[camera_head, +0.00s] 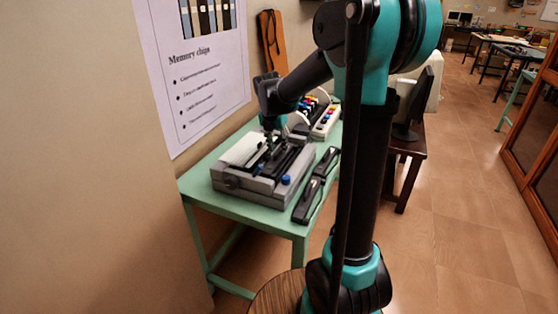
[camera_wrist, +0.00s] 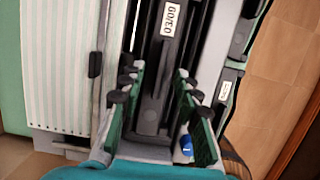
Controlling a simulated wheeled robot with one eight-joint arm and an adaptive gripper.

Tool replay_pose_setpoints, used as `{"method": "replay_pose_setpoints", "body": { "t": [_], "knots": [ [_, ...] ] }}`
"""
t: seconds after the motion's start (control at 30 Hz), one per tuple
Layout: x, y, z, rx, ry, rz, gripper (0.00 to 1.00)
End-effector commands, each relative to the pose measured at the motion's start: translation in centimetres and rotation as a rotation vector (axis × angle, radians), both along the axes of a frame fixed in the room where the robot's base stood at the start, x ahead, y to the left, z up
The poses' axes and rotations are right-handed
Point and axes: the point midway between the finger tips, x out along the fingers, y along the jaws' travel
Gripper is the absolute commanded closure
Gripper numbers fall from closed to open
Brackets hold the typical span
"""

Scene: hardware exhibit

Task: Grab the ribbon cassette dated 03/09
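A long black ribbon cassette (camera_wrist: 157,72) lies in a grey dot-matrix printer (camera_head: 230,181). Its white label (camera_wrist: 168,18) reads 03/09, turned on its side in the wrist view. My gripper (camera_wrist: 156,90) is open, with its green-padded fingers on either side of the cassette's narrow part. I see a gap on each side and cannot tell whether the fingertips reach down beside it. In the head view my gripper (camera_head: 272,140) is low over the printer and hides part of the cassette.
The printer stands on a green table (camera_head: 254,218) against the wall. Two other black cassettes (camera_head: 307,202) (camera_head: 326,162) lie along the table's right side. Behind the printer is a white device with coloured parts (camera_head: 325,121). A striped sheet (camera_wrist: 55,65) is in the printer.

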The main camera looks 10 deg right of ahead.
Motion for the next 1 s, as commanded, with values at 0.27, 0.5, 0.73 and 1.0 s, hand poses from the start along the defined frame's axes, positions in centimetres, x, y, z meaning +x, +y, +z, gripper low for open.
{"method": "replay_pose_setpoints", "body": {
  "t": [0.27,0.5,0.73,1.0],
  "knots": [
    [0.5,-0.4,-2.1,0.000,0.000,-0.001,0.67],
    [0.4,-0.3,-2.0,0.000,0.000,-0.001,0.76],
    [0.4,-0.3,-2.0,0.000,0.000,-0.001,1.00],
    [0.4,-0.3,-2.0,0.000,0.000,-0.001,1.00]
  ]
}}
